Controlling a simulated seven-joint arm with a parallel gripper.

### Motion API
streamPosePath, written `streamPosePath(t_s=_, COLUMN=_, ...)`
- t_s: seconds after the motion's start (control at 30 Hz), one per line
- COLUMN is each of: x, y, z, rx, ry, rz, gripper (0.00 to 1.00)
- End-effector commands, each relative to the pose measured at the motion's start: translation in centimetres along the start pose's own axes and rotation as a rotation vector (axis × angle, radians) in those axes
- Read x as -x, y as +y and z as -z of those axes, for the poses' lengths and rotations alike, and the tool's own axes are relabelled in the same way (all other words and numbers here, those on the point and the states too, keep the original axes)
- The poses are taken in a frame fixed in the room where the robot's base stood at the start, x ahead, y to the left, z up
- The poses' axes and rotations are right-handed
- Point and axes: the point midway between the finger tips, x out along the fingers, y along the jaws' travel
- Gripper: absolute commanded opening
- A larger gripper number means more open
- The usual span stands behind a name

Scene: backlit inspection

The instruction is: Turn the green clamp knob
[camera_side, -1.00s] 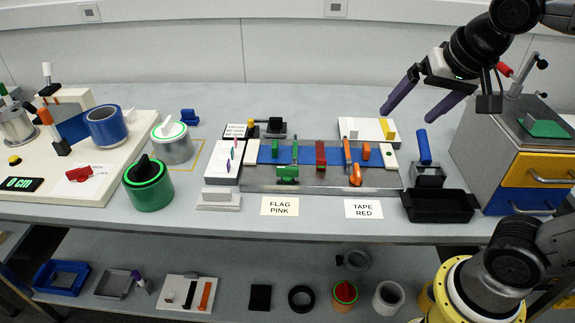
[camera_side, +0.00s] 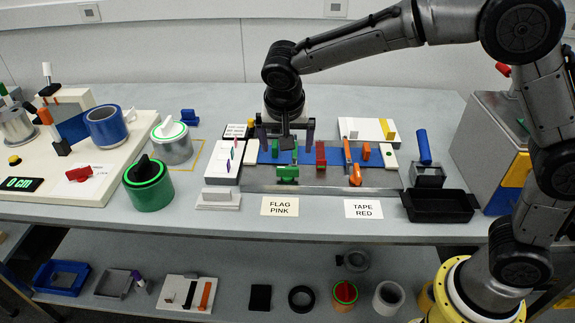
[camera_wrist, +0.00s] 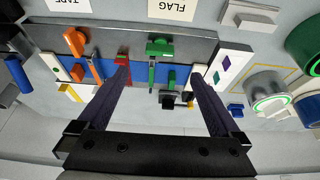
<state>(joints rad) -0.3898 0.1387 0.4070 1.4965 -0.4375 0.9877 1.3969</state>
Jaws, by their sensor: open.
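The green clamp knob (camera_side: 287,173) is at the front edge of the fixture, left of its middle. It also shows in the wrist view (camera_wrist: 159,47), standing beyond the fingertips and between their lines. A narrow clamp bar (camera_wrist: 152,75) runs behind it across the blue strip. My gripper (camera_side: 287,142) is open and empty, above and behind the knob at the back of the fixture. In the wrist view my gripper (camera_wrist: 158,75) spreads its two dark purple fingers wide, with nothing between them touching. The knob is apart from both fingers.
A red block (camera_side: 321,155) stands on the blue strip beside the clamp, and an orange clamp knob (camera_side: 355,175) is farther right. A white block with colored flags (camera_side: 223,160) stands left of the fixture. A black tray (camera_side: 440,206) lies right.

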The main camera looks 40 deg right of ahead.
Motion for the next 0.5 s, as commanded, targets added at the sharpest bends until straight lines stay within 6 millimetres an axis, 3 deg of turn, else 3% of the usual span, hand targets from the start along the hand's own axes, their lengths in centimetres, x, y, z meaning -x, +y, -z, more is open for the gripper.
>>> streamPosePath(t_s=0.3, x=-6.5, y=0.1, z=0.0, rx=-0.001, ry=-0.002, rz=-0.004, gripper=1.00)
streamPosePath(t_s=0.5, x=-9.2, y=0.1, z=0.0, rx=-0.002, ry=-0.001, rz=-0.002, gripper=1.00)
